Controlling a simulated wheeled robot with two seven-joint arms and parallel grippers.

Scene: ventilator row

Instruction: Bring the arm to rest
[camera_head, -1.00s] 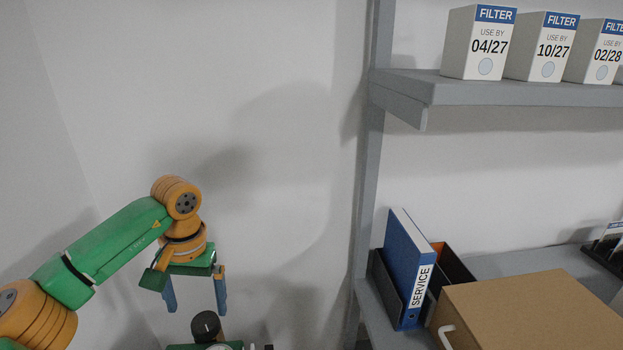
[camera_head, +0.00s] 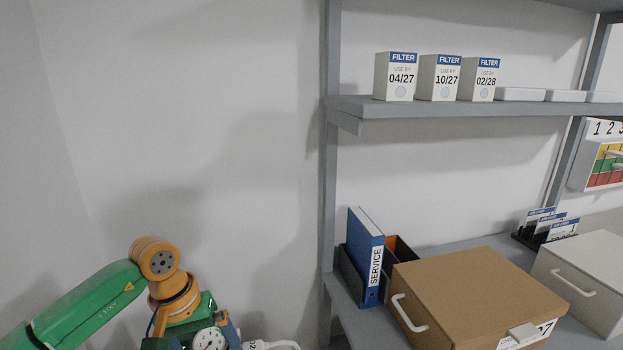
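My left arm, green with orange joints, comes in from the lower left, and its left gripper (camera_head: 203,341) points down at the bottom edge. Its blue fingers look spread apart, with a round dial gauge (camera_head: 208,341) showing between them. I cannot tell whether the gauge touches the fingers or stands behind them. The fingertips are partly cut off by the frame and hidden. My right gripper is not in view.
A grey shelf (camera_head: 440,108) at right holds three filter boxes. Below stand a blue service binder (camera_head: 364,258), a brown box (camera_head: 480,290) with a handle, and a light grey box (camera_head: 590,280). A white part (camera_head: 270,345) shows beside the gripper. The wall area above the arm is clear.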

